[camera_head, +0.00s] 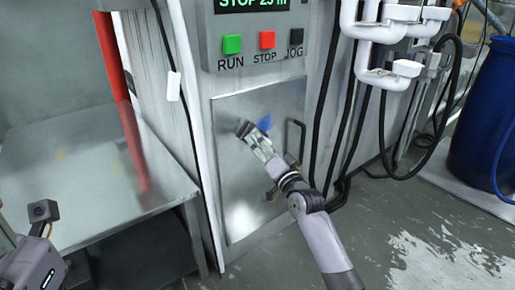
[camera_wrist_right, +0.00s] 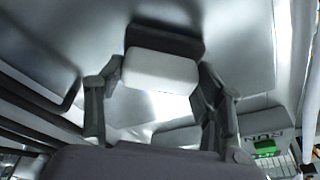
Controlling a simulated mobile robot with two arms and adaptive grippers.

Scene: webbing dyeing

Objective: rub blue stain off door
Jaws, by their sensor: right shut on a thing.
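The metal door (camera_head: 238,195) is set in the front of the grey machine, with a dark bar handle (camera_head: 298,140) on its right. A blue stain (camera_head: 265,122) shows on its upper part. My right gripper (camera_head: 252,137) is in front of the door, just left of and below the stain. In the right wrist view, it is shut on a white block (camera_wrist_right: 160,70), close to the door surface (camera_wrist_right: 60,40). I cannot tell whether the block touches the door. The stain does not show clearly in the wrist view. My left gripper's fingers are out of view.
Above the door is a control panel with a green RUN button (camera_head: 232,44) and a red STOP button (camera_head: 267,39). A metal table (camera_head: 95,190) stands at left. Black hoses hang right of the door, and a blue barrel (camera_head: 485,110) stands far right. The floor at right is wet.

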